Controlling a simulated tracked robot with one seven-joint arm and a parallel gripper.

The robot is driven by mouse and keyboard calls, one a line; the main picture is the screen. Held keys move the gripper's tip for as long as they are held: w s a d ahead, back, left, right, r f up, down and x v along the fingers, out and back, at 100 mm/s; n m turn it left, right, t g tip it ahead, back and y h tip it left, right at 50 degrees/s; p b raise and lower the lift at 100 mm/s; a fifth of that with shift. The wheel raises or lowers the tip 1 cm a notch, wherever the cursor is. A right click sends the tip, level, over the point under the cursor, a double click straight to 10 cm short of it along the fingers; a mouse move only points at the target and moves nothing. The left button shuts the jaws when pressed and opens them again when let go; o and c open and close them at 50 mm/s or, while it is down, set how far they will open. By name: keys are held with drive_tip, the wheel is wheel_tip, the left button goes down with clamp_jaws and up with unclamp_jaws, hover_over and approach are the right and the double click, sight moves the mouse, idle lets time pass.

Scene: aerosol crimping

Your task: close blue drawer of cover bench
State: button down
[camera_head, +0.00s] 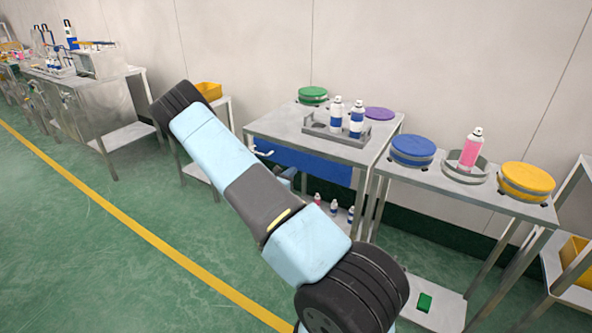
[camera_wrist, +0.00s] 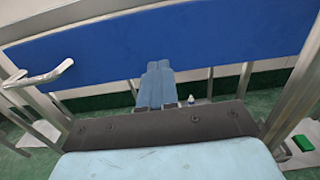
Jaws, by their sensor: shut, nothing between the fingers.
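The blue drawer (camera_head: 325,172) is under the top of the cover bench (camera_head: 278,124). In the head view its front is near the bench edge, and I cannot tell exactly how far out it stands. Its blue front (camera_wrist: 230,42) spans the upper wrist view, with a pale handle (camera_wrist: 40,78) at the left. My gripper (camera_wrist: 159,66) is shut and empty, its fingers overlapping the lower middle of the drawer front. I cannot tell whether they touch it. In the head view my arm hides most of the gripper.
On the bench top are a grey holder with two blue-and-white cans (camera_head: 357,118), a green disc (camera_head: 313,94) and a purple disc (camera_head: 379,113). Small bottles (camera_head: 333,207) stand on the shelf below. A side table at right holds a blue disc (camera_head: 412,148), a pink can (camera_head: 470,150) and a yellow disc (camera_head: 527,179).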

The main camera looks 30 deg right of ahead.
drive_tip(key=v, duration=0.9)
drive_tip(key=s+r+m+g+y, duration=0.25)
drive_tip(key=s+r+m, duration=0.25)
drive_tip(key=r, duration=0.3)
drive_tip(key=s+a+r+m+g+y, duration=0.1)
drive_tip(key=s+r+m+g, duration=0.35)
drive_tip(key=r, duration=0.25)
drive_tip(key=s+r+m+g+y, duration=0.1)
drive_tip(key=s+r+m+g, duration=0.25)
drive_tip(key=r+m, duration=0.35)
drive_tip(key=s+a+r+m+t+y, duration=0.3)
drive_tip(key=s+a+r, duration=0.5)
drive_tip(key=s, duration=0.3)
drive_tip(key=s+a+r+m+t+y, duration=0.4)
drive_tip(key=s+a+r+y, duration=0.4)
drive_tip(key=s+r, duration=0.3)
drive_tip(key=shift+s+a+t, duration=0.25)
drive_tip(key=shift+a+t, duration=0.2)
drive_tip(key=shift+a, duration=0.05)
drive_tip(key=shift+y, duration=0.25)
